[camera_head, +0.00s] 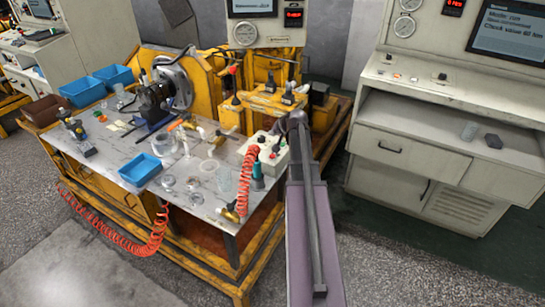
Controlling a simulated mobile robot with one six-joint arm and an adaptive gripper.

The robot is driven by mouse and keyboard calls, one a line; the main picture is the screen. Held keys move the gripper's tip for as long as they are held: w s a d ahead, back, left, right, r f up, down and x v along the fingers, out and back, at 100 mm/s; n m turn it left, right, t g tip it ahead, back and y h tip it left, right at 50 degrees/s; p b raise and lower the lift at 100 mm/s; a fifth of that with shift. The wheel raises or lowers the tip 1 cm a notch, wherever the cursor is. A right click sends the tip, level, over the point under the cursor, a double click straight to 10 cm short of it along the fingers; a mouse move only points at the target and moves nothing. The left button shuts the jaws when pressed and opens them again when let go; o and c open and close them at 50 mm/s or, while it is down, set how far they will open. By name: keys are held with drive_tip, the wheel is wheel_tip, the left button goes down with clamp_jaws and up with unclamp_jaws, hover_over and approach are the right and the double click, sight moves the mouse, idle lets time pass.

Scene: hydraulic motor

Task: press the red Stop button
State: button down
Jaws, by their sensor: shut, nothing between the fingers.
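A light grey control box (281,160) stands at the right end of the workbench in the head view. A red button (262,139) shows on its top, with small dark and red controls beside it. Their labels are too small to read. My arm reaches up from the bottom of the picture along the box's right side. My gripper (278,129) is small and dark at the arm's end, by the box's far right edge. It is shut and empty. It looks close to the box top, but I cannot tell whether it touches anything.
The workbench (205,198) holds a blue tray (140,170), glass jars and fittings. A yellow machine frame rises behind. A grey console (420,125) stands right, with floor between.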

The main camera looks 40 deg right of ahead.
sight(273, 156)
drive_tip(key=shift+f, duration=0.1)
wheel_tip(273, 156, down, 9)
drive_tip(key=b, duration=0.8)
drive_tip(key=shift+r+b, duration=0.2)
drive_tip(key=shift+b, duration=0.2)
drive_tip(key=shift+f+b, duration=0.8)
idle(2.2)
drive_tip(key=shift+r, duration=0.2)
drive_tip(key=shift+r+p, duration=0.65)
drive_tip(key=shift+p, duration=0.15)
drive_tip(key=shift+r+p, duration=2.5)
drive_tip(key=shift+p, duration=0.05)
drive_tip(key=shift+f, duration=0.1)
